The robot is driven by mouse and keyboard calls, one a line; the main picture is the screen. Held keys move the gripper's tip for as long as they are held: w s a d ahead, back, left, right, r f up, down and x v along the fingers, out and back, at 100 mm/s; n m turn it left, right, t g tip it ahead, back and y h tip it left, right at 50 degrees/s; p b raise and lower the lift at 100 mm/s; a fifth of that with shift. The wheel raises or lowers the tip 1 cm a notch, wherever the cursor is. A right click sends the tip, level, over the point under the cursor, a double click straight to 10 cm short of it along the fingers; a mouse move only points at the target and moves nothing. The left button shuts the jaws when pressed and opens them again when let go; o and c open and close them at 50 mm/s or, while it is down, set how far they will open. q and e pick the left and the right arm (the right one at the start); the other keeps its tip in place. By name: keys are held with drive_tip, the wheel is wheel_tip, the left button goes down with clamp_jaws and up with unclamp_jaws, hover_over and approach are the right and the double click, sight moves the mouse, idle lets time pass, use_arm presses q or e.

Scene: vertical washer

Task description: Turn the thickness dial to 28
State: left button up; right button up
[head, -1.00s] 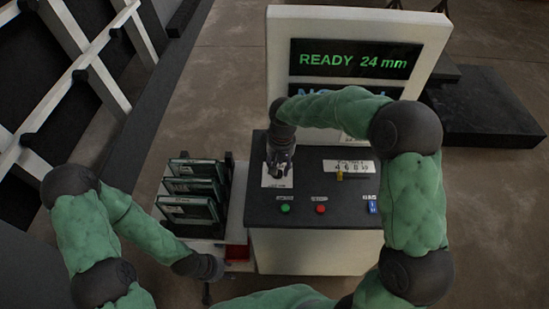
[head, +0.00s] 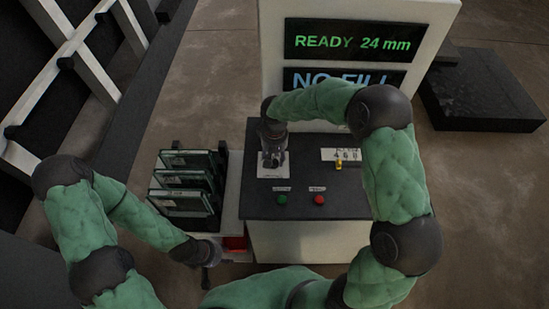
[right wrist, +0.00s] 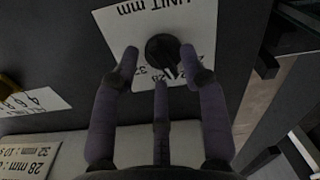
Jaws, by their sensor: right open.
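The thickness dial (right wrist: 162,54) is a round black knob on a white plate marked "UNIT mm" in the right wrist view. The numbers 28 and 32 partly show beside it. In the head view the dial's plate (head: 273,171) lies at the left of the black panel, and the knob is hidden under my right gripper (head: 272,160). In the right wrist view my right gripper (right wrist: 160,62) is open, with fingertips on either side of the knob; contact is unclear. The display (head: 352,41) reads "READY 24 mm". My left gripper (head: 207,279) is low beside the rack; its jaws are unclear.
A green button (head: 282,199) and a red button (head: 319,200) sit on the panel front. A yellow-handled slider (head: 339,166) is right of the dial. A rack of glass panes (head: 184,180) stands left. A second display (head: 340,79) reads "NO FILL".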

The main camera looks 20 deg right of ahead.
drive_tip(key=shift+f, duration=0.45)
drive_tip(key=shift+c, duration=0.3)
clamp_jaws()
drive_tip(key=m+b, duration=0.2)
drive_tip(key=m, duration=0.2)
drive_tip(key=shift+s+m+b, duration=0.15)
drive_tip(key=shift+m+b, duration=0.85)
drive_tip(key=shift+m, duration=0.9)
